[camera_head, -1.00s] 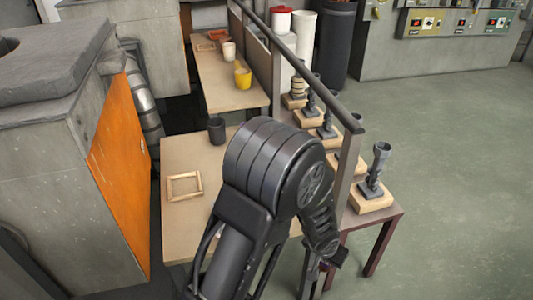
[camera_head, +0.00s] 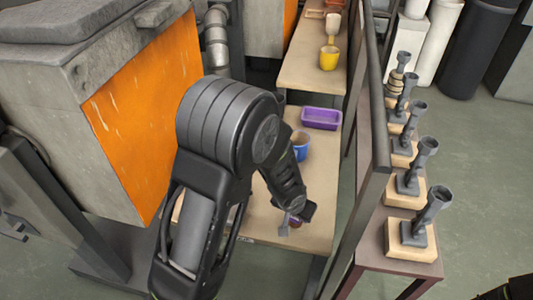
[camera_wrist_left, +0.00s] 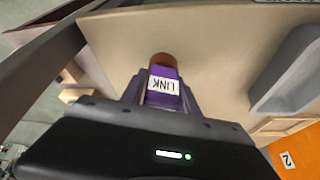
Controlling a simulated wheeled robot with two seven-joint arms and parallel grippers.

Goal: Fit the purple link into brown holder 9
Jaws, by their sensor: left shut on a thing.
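In the left wrist view, the purple link (camera_wrist_left: 164,90) sits between the fingers of my left gripper (camera_wrist_left: 160,98), which is shut on it. Its white label reads LINK, upside down. A brown rounded part (camera_wrist_left: 163,60) shows at the link's far end; I cannot tell whether it belongs to the link. In the head view, my left gripper (camera_head: 291,224) is low over the near part of the tan table (camera_head: 262,222), mostly behind my arm. I cannot make out brown holder 9 in either view. My right gripper is not in view.
A purple tray (camera_head: 321,118) and a blue cup (camera_head: 301,146) stand on the table beyond my gripper. A dark rail (camera_head: 375,170) runs along its right side, with grey stands (camera_head: 412,235) on wooden blocks behind it. An orange panel (camera_head: 150,115) is at left.

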